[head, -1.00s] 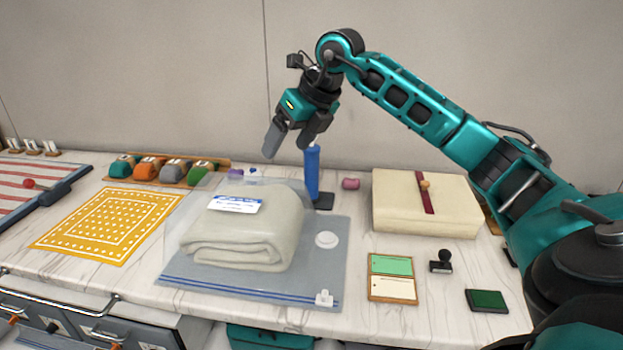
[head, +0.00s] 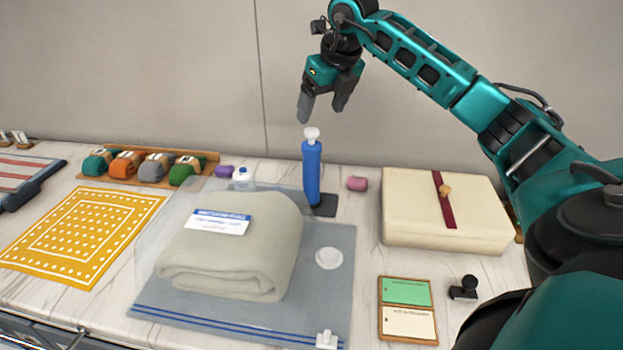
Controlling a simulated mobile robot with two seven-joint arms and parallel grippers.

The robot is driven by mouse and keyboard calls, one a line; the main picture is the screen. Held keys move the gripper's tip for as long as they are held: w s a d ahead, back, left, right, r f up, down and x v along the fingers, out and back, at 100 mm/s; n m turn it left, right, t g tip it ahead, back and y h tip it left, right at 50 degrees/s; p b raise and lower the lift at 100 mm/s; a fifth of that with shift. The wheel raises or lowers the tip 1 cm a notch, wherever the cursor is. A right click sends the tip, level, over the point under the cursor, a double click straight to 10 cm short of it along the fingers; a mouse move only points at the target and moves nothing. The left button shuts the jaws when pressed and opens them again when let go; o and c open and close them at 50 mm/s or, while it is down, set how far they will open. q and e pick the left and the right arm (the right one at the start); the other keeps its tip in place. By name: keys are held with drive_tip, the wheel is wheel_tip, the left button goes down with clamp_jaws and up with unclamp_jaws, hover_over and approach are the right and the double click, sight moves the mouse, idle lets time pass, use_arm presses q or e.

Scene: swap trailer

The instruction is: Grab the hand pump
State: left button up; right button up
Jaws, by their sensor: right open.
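The hand pump (head: 312,172) is a blue upright cylinder with a white knob on top. It stands on a small dark base behind the folded blanket, near the back of the counter. My right gripper (head: 321,112) is open and empty, pointing down just above the pump's white knob and apart from it. My left gripper is not in view.
A folded beige blanket (head: 235,245) lies in a clear bag (head: 325,290) with a round white valve. A cream box (head: 400,225) with a red strap stands to the right. A pink item (head: 357,184) lies right of the pump. Rolled bundles (head: 155,167) sit at the back left.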

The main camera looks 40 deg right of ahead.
sight(314, 131)
drive_tip(key=x, duration=0.9)
drive_tip(key=shift+a+f, duration=0.1)
drive_tip(key=shift+f, duration=0.3)
drive_tip(key=shift+r, duration=0.1)
clamp_jaws()
